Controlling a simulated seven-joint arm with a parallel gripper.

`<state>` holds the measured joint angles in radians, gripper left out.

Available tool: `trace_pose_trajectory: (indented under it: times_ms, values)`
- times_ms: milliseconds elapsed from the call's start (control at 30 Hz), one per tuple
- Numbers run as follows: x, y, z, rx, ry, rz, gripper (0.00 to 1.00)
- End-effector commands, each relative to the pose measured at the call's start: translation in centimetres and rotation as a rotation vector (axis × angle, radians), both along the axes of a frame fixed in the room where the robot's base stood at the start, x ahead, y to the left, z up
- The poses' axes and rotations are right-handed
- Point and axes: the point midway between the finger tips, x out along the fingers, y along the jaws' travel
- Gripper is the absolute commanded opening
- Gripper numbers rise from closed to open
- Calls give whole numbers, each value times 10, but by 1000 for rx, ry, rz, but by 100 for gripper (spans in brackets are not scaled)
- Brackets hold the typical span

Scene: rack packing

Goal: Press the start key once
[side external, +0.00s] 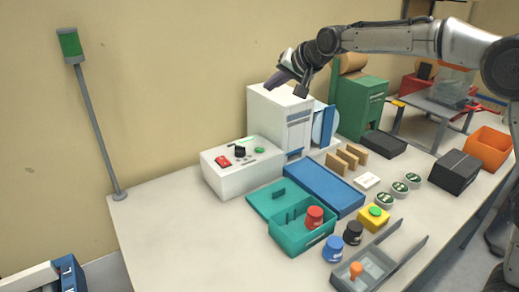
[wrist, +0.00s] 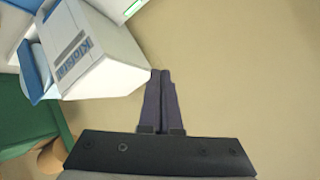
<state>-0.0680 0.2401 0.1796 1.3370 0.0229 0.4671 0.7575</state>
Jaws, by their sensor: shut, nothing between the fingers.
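A white control box (side external: 238,177) stands on the table at the left, with a red switch (side external: 222,161), a black knob (side external: 239,152) and a round green button (side external: 260,150) on top. A yellow box (side external: 365,222) with a green button (side external: 376,211) sits near the table's front. I cannot tell from any lettering which button is the start key.
The white machine (side external: 280,125), also in the wrist view (wrist: 95,55), stands close below my gripper. A green machine (side external: 360,105) is to its right. A teal open box (side external: 300,238) holds a red-capped item. A lamp pole (side external: 97,130) with a green top stands at the left.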

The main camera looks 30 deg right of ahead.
Motion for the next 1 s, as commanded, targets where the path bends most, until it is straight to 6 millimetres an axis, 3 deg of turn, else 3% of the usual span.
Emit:
trace_pose_trajectory:
  times_ms: [33,100,300,800,1000]
  values:
    - [13,4,-19,-2,23,5,0]
    - [22,7,-39,-4,49,9,0]
    - [30,11,-76,-9,105,16,0]
    - [31,13,-85,-11,118,19,0]
    - [30,13,-100,-12,121,19,0]
